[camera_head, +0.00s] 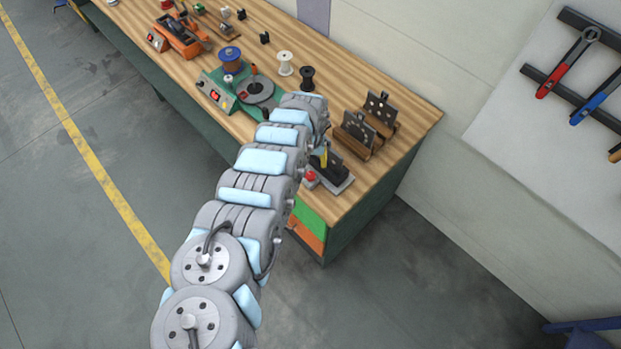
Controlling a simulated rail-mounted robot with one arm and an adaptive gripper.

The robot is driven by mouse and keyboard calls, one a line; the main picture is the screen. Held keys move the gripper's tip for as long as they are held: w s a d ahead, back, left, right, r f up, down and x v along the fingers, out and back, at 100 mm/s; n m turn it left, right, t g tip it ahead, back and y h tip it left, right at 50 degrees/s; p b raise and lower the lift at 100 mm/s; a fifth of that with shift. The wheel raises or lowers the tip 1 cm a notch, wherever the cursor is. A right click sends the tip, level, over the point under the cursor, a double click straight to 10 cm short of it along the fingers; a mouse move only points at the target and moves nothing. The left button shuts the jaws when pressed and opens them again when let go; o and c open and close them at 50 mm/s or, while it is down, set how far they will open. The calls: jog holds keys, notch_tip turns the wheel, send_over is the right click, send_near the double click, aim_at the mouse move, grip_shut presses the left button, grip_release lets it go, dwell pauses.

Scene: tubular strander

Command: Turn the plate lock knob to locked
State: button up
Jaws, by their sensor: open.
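My arm reaches up from the bottom of the view to the workbench (408,133). Its far end is over the bench beside a green machine (216,80). My gripper cannot be made out and seems hidden behind the arm's last links. The green machine carries a blue spool (231,57), a dark grey round plate (258,90) and a red switch (215,95). Two dark plates with holes, a nearer one (359,128) and a farther one (382,105), stand upright in wooden holders. I cannot tell which part is the plate lock knob or how it is turned.
A black device (327,162) with a yellow part and a red button (310,177) stands near the bench's front right. A white spool (285,63) and a black spool (307,77) stand behind the green machine. An orange machine (181,38) is farther left. Open floor lies in front.

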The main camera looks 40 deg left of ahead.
aim_at(311, 175)
jog(key=shift+f+b, duration=4.15)
jog(key=shift+f, duration=0.25)
jog(key=shift+r, duration=0.1)
grip_shut()
